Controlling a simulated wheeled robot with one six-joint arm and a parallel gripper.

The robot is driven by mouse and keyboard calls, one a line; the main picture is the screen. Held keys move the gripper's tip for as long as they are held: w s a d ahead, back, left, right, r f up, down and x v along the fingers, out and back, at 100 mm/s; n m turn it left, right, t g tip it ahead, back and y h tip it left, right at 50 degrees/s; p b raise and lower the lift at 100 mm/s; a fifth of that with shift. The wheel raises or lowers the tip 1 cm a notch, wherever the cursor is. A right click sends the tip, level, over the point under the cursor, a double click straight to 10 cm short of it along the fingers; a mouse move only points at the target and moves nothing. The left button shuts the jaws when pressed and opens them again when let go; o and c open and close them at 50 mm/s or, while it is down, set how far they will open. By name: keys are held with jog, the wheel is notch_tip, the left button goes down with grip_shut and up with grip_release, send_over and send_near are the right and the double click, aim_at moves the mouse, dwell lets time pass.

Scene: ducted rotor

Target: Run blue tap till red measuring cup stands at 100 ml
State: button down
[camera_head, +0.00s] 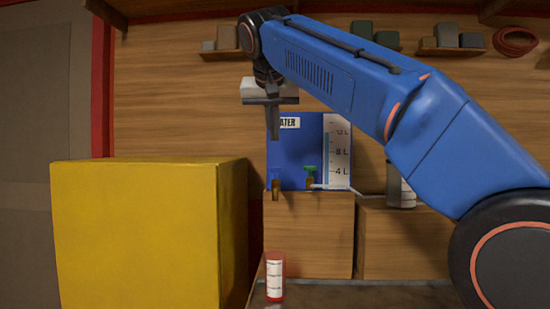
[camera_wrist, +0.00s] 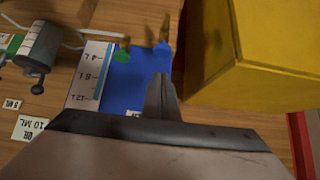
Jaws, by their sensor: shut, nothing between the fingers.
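The blue water tank (camera_head: 298,150) with a white litre scale stands on a wooden block. The blue tap (camera_head: 275,188) is at its lower left and the green tap (camera_head: 310,176) is right of it. In the wrist view the blue tap (camera_wrist: 162,52) and green tap (camera_wrist: 122,53) show beyond the fingers. The red measuring cup (camera_head: 275,277) stands upright below the blue tap; its liquid level is too small to read. My gripper (camera_head: 273,132) is shut and empty, fingers down, above the blue tap and apart from it. It also shows in the wrist view (camera_wrist: 161,80).
A large yellow box (camera_head: 135,235) stands close on the left and also shows in the wrist view (camera_wrist: 250,50). A grey device (camera_wrist: 38,45) with a lever and ML labels is beside the tank. Shelves with small boxes are on the back wall.

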send_over(276, 170)
jog(key=s, duration=0.2)
notch_tip(276, 170, down, 4)
jog(key=shift+a+f, duration=0.1)
jog(key=shift+f, duration=1.4)
jog(key=shift+f, duration=0.85)
dwell(5.0)
